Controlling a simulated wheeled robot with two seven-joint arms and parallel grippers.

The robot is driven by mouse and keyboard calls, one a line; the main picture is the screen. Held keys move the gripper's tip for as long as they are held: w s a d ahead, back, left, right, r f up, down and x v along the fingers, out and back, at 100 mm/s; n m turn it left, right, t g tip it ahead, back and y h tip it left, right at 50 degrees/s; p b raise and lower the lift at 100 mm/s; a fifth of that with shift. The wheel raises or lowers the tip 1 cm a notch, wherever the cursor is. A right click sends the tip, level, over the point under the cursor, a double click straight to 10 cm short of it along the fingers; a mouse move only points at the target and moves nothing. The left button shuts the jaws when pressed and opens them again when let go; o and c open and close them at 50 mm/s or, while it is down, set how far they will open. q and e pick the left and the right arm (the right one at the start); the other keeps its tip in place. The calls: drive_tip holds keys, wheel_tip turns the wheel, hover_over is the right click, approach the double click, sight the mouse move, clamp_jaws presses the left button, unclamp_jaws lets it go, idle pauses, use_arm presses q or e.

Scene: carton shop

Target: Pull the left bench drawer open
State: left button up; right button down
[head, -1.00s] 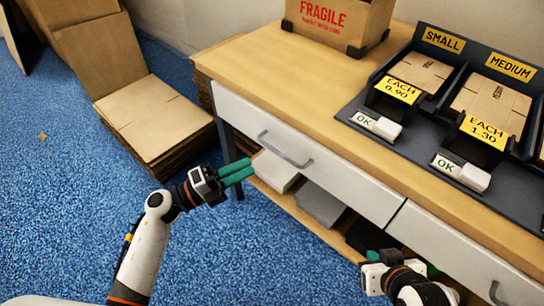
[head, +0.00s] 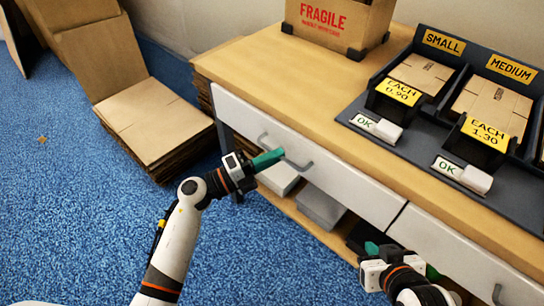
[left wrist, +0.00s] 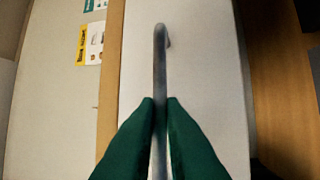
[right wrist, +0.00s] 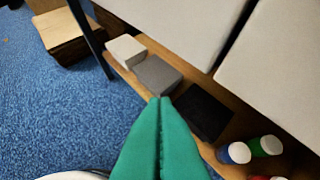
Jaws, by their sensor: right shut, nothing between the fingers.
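The left bench drawer (head: 350,182) has a white front and a grey bar handle (head: 298,164). Its front looks level with the drawer to its right. My left gripper (head: 268,159) is at the left part of this handle. In the left wrist view the green fingers (left wrist: 160,104) lie close on both sides of the handle bar (left wrist: 160,60), shut on it, with the white drawer front (left wrist: 205,70) behind. My right gripper (head: 378,250) is shut and empty, low in front of the bench; its fingers (right wrist: 160,104) are together in the right wrist view.
The wooden bench top (head: 262,68) carries a FRAGILE carton (head: 335,22) and a dark display rack (head: 412,132). A right drawer (head: 450,245) adjoins. Boxes (right wrist: 157,75) and cups (right wrist: 235,153) stand on the lower shelf. Flat cardboard (head: 155,125) lies left on blue carpet.

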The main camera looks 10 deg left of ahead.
use_arm(q)
clamp_jaws()
